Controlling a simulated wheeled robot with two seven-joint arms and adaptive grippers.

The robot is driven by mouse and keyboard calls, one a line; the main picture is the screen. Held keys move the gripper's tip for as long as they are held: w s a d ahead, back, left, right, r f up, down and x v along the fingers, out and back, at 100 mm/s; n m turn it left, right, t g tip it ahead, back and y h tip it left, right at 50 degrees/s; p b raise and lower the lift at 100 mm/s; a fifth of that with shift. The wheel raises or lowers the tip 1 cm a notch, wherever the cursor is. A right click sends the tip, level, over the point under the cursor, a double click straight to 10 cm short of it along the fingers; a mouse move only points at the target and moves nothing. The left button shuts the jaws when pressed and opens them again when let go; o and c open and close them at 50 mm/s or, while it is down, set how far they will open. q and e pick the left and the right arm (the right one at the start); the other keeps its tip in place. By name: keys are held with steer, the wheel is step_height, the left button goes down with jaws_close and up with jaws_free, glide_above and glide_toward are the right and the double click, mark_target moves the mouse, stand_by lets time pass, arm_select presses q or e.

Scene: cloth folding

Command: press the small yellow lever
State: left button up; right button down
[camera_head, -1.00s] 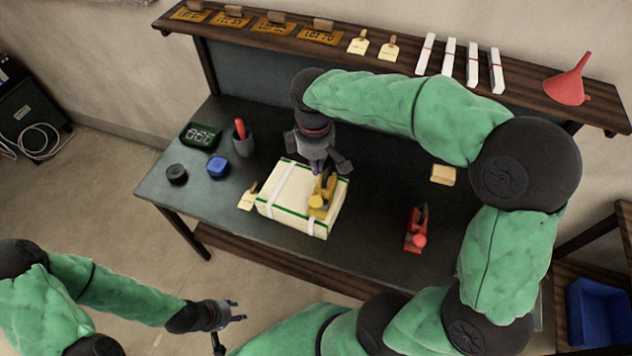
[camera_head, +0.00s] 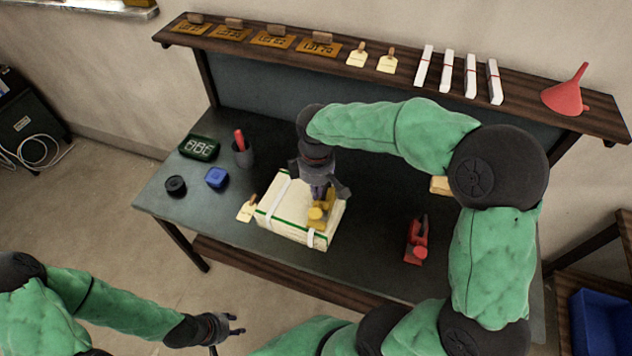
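A yellow tool (camera_head: 317,213) stands on top of a cream box (camera_head: 284,214) with green edges and white straps. Its small lever cannot be told apart from its body here. My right gripper (camera_head: 323,192) is pointed down right over the yellow tool and hides its upper part. I cannot tell whether it touches the tool or whether its fingers are open or shut. My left gripper (camera_head: 238,325) is in front of the table, low in the view, with its fingers apart and empty.
A red tool (camera_head: 416,243) stands on the table right of the box. A wooden block (camera_head: 440,186) is partly behind my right arm. A shelf (camera_head: 395,78) runs along the back.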

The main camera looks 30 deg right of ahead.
mark_target(316, 210)
step_height(316, 210, down, 7)
steer(key=shift+f+b, duration=0.15)
steer(key=shift+b, duration=0.35)
